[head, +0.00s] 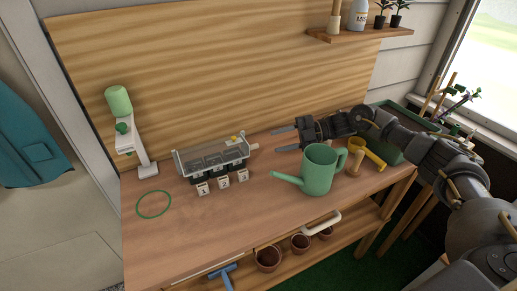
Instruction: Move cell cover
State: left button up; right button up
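A grey tray (215,166) stands on the bench left of centre, with a row of dark cells and tags marked 1, 2 and 3 along its front. A pale plate or frame shows along its top and left side, and a small pale knob (254,147) sticks out at its right end. I cannot tell which part is the cell cover. A small yellow piece (234,138) sits at its back right. My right gripper (286,139) is open and empty, its two fingers pointing left, a short way right of the knob and apart from it. My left gripper is out of view.
A green watering can (319,170) stands in front of my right gripper, its spout pointing left. A green ring (153,204) lies at the left near a white stand (135,140). A yellow object (373,158) and a planter box are right. The front bench is clear.

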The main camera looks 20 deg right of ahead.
jog(key=p+x, duration=0.2)
jog(key=x, duration=0.4)
jog(key=shift+r, duration=0.15)
jog(key=shift+w+a+f+p, duration=0.2)
jog(key=shift+a+f+p, duration=0.1)
jog(key=shift+a, duration=0.35)
grip_shut()
